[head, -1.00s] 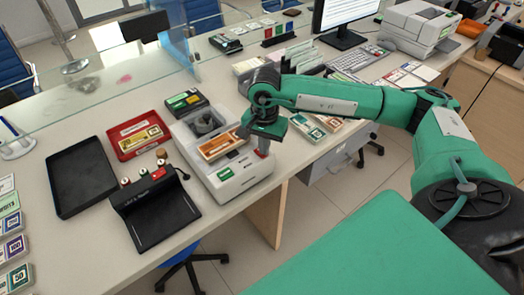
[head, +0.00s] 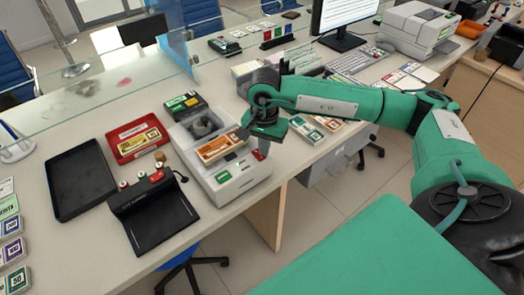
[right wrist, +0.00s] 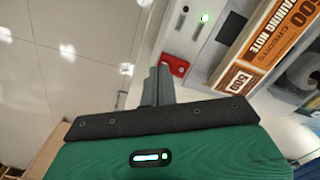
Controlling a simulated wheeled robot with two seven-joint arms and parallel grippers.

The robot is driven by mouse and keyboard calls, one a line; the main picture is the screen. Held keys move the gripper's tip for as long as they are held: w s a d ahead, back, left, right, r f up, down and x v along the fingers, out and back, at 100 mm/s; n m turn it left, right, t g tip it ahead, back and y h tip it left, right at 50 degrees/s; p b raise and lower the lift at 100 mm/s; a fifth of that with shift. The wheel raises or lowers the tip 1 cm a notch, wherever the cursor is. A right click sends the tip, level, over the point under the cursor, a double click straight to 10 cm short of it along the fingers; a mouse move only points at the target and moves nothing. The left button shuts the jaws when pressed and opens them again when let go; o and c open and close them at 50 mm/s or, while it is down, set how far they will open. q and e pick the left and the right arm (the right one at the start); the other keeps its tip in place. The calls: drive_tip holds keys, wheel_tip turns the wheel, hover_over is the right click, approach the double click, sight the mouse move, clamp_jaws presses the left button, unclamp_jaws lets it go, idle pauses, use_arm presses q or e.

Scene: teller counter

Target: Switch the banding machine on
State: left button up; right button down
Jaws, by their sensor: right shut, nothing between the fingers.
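The banding machine (head: 238,182) is a white box near the counter's front edge, with an orange-banded note bundle (head: 220,146) lying on its top. My right gripper (head: 262,150) is over the machine's right end, fingers shut and empty. In the right wrist view the shut fingers (right wrist: 158,85) point at the machine's edge, right beside a red switch (right wrist: 175,65). I cannot tell whether they touch it. A small green light (right wrist: 204,16) glows on the machine's pale panel (right wrist: 186,40). The bundle (right wrist: 268,45) shows at the right there. My left gripper is out of view.
Left of the machine are a red tray (head: 128,151) with a note bundle, a black stand (head: 150,215) with stamps, and an empty black tray (head: 80,185). More note bundles (head: 312,130) lie to the right of my gripper. A glass screen (head: 100,90) stands behind.

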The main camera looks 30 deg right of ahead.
sight(261, 157)
drive_tip(key=shift+w+a+r+p, duration=0.2)
drive_tip(key=shift+r+p, duration=0.3)
drive_tip(key=shift+r, duration=0.4)
drive_tip(key=shift+w+a+r+p, duration=0.15)
drive_tip(key=shift+r+p, duration=0.3)
drive_tip(key=shift+r, duration=0.45)
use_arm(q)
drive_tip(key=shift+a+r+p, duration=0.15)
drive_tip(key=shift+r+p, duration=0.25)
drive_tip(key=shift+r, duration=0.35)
use_arm(e)
drive_tip(key=shift+s+r, duration=0.15)
drive_tip(key=shift+r, duration=0.75)
